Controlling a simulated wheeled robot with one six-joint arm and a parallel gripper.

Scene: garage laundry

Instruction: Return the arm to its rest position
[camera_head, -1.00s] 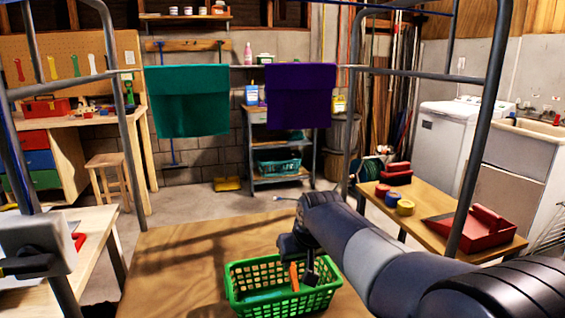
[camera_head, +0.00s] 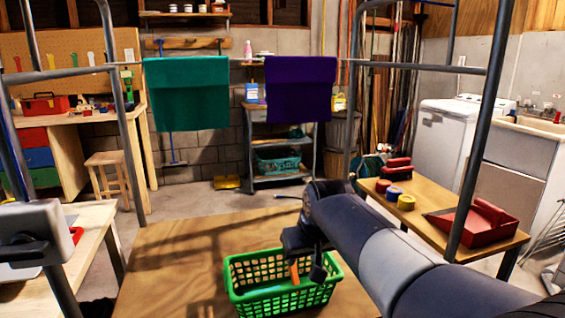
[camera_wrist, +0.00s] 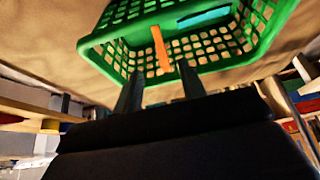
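My gripper (camera_head: 305,270) hangs over the back part of a green basket (camera_head: 250,303) on the wooden table in the head view. In the wrist view its two dark fingers (camera_wrist: 160,88) are apart with a gap between them, and I see nothing held. The green basket also shows in the wrist view (camera_wrist: 100,37). An orange item (camera_wrist: 161,48) is in the basket, beyond the fingertips, and shows in the head view (camera_head: 294,272). A blue-teal piece (camera_wrist: 204,17) lies in the basket too.
The wooden table (camera_head: 180,270) is bare left of the basket. A metal frame (camera_head: 470,140) stands around it, with a teal towel (camera_head: 188,95) and a purple towel (camera_head: 300,88) on its bar. A side table at right holds a red tray (camera_head: 482,225) and tape rolls (camera_head: 406,202).

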